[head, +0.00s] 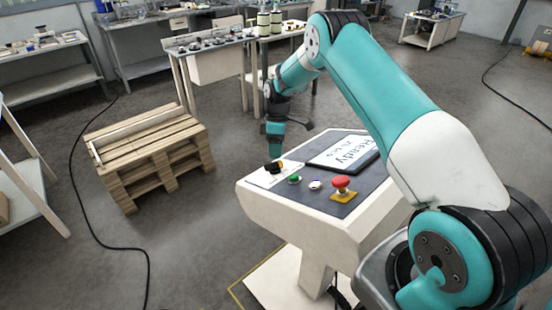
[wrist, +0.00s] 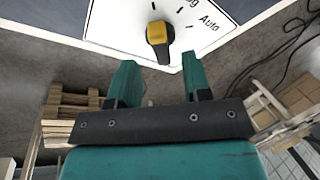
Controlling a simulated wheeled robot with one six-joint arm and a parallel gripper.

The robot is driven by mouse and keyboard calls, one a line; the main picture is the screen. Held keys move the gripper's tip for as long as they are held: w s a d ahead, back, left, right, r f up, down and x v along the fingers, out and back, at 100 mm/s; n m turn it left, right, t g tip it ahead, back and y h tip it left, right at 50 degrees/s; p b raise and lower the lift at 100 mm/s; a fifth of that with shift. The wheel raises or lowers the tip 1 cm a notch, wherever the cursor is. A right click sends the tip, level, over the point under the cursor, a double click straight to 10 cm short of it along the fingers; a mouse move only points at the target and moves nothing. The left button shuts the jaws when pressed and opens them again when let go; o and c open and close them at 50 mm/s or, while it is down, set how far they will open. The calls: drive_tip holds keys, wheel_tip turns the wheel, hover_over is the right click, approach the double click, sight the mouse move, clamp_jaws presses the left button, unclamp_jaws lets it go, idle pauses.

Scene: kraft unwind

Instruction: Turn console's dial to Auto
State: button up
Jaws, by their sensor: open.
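The console (head: 300,210) stands in front of me with a sloped dark top and a screen (head: 345,151) that reads "Ready". Its dial (head: 274,167), black with a yellow top, sits at the panel's far left corner. In the wrist view the dial (wrist: 160,38) lies on a white label plate (wrist: 110,27) with tick marks and the word "Auto" to its right. The yellow bar points near straight up in that picture, left of "Auto". My gripper (wrist: 160,82) is open and empty, its two teal fingers just short of the dial, not touching it. In the head view my gripper (head: 289,122) is beyond the console's far edge.
On the panel beside the dial are a green button (head: 294,179), a white button (head: 315,185) and a red mushroom button (head: 341,184) on a yellow base. A wooden pallet stack (head: 150,150) stands on the floor at left. A workbench (head: 215,45) stands behind.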

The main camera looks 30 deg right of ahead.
sight(276, 163)
drive_tip(key=shift+p+x, duration=0.75)
drive_tip(key=shift+x, duration=1.8)
drive_tip(key=c, duration=0.6)
drive_tip(key=shift+o, duration=0.2)
